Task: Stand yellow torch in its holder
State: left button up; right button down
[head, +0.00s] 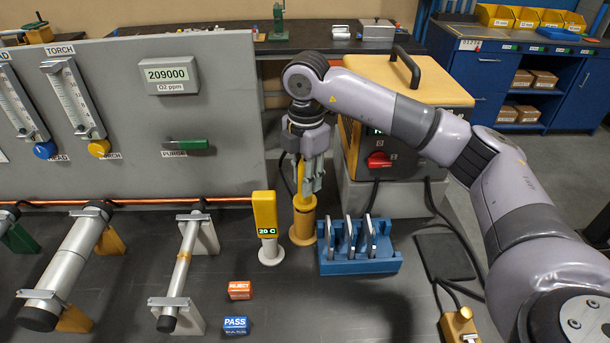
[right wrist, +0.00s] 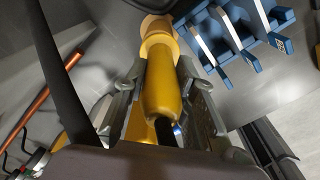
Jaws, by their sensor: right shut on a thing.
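The yellow torch (head: 302,172) is upright between the fingers of my right gripper (head: 309,183). Its body (right wrist: 162,85) fills the space between the two fingers in the right wrist view, and they are shut on it. A round tan-yellow holder (head: 302,233) stands on the dark bench directly below. The torch's lower end meets the top of the holder; how deep it sits inside cannot be told. The holder also shows at the far end of the torch in the right wrist view (right wrist: 156,27). My left gripper is not in view.
A blue rack (head: 360,265) with metal clips stands close on the right, and a yellow temperature meter (head: 265,215) close on the left. The welding machine (head: 420,90) and the grey panel (head: 130,165) stand behind. REJECT (head: 240,290) and PASS (head: 236,325) blocks lie in front.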

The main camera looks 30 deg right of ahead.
jog(key=shift+f+b, duration=0.4)
jog(key=shift+f, duration=0.4)
jog(key=c, duration=1.2)
grip_release()
notch_tip(320, 180, up, 12)
jog(key=shift+s, duration=0.15)
